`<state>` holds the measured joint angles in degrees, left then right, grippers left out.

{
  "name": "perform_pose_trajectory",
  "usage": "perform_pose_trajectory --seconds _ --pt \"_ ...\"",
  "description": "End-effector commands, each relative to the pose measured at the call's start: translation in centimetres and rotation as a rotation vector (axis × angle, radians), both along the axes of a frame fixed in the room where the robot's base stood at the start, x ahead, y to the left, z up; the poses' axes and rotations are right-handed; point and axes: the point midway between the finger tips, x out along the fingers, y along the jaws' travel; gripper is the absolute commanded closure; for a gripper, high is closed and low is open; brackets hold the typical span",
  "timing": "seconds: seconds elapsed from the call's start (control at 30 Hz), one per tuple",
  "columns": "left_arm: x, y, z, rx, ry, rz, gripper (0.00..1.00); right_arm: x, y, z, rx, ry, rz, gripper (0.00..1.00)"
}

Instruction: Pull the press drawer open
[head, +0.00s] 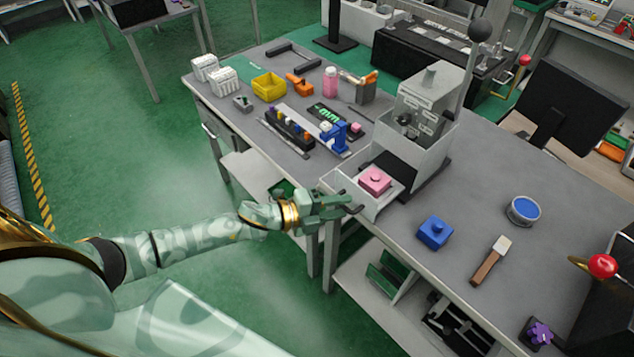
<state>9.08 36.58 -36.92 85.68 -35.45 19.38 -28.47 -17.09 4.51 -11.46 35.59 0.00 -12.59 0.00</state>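The grey press (424,110) stands on the workbench, with a long lever ending in a dark ball at its top. Its light grey drawer (393,205) sticks out of the front, toward the bench edge, and a pink block (374,180) sits in it. A dark handle is on the drawer's front. My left gripper (343,205) is at that handle, its fingers pointing right at the drawer front. The handle is partly hidden by the fingers, and I cannot tell whether they are closed on it. My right gripper is not in view.
A blue block (434,232), a round blue-topped tin (523,210) and a brush-like tool (491,260) lie right of the drawer. A red-knobbed lever (602,266) is at the far right. A blue fixture (340,134) and small parts stand left of the press.

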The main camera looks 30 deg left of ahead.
Motion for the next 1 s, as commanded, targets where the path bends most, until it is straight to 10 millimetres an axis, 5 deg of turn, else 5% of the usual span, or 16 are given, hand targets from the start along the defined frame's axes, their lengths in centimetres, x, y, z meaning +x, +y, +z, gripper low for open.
perform_pose_trajectory --seconds 0.27,0.7,1.0 --pt "-1.9 1.8 0.5 0.001 0.002 0.001 0.67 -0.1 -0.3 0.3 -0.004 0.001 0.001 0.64" --pt "-10.0 9.2 2.8 0.001 0.004 0.0 0.67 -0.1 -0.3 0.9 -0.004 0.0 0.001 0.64" --pt "-11.7 10.9 3.3 0.001 0.0 0.0 0.67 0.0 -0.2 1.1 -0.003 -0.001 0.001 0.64"
